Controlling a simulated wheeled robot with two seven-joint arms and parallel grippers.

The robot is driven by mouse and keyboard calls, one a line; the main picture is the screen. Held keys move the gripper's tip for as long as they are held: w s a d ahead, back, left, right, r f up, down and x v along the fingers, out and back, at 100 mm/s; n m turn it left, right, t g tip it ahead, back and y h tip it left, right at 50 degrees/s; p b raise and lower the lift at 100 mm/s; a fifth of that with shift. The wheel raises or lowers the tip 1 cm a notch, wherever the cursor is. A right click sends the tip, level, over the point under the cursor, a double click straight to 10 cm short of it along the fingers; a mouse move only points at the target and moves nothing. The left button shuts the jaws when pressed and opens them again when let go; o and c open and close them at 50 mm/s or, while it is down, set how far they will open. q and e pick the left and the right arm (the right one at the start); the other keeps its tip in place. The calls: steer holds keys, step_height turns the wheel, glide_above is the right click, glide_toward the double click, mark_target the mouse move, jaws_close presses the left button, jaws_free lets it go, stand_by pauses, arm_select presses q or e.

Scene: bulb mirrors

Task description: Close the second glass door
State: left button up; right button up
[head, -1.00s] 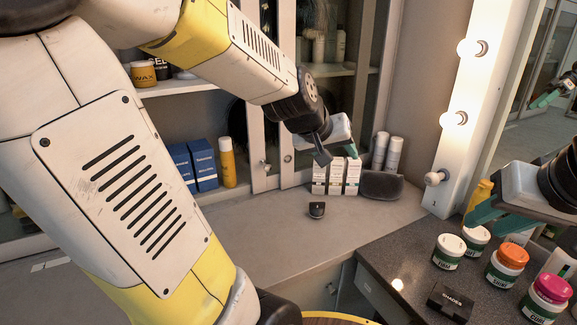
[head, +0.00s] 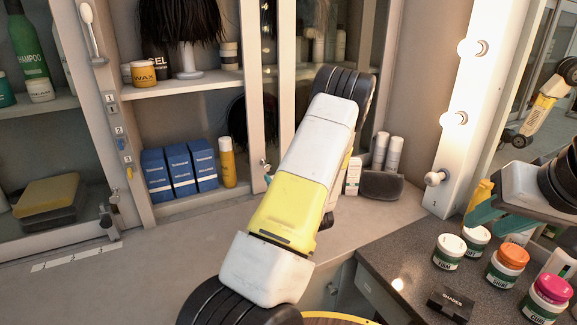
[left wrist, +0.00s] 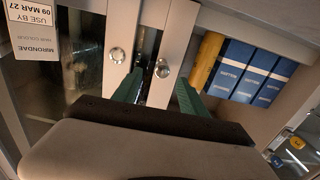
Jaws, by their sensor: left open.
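The cabinet's glass door (head: 311,45) stands at the centre back, mostly behind my left arm in the head view. In the head view that gripper is mostly hidden by my arm. My right gripper (head: 487,212) hovers over the dark counter at right.
Blue boxes (head: 181,170) and a yellow bottle (head: 227,162) stand on the shelf left of the frames. A white carton (head: 353,176) and a dark case (head: 382,185) sit behind my arm. Jars (head: 449,252) crowd the right counter.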

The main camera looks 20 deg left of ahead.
mark_target(268, 169)
arm_select(q)
steer(key=shift+y, duration=0.3)
steer(key=x, duration=0.7)
steer(key=shift+w+a, duration=0.15)
steer(key=shift+a, duration=0.25)
steer(key=shift+c, duration=0.2)
jaws_close()
stand_by(0.7)
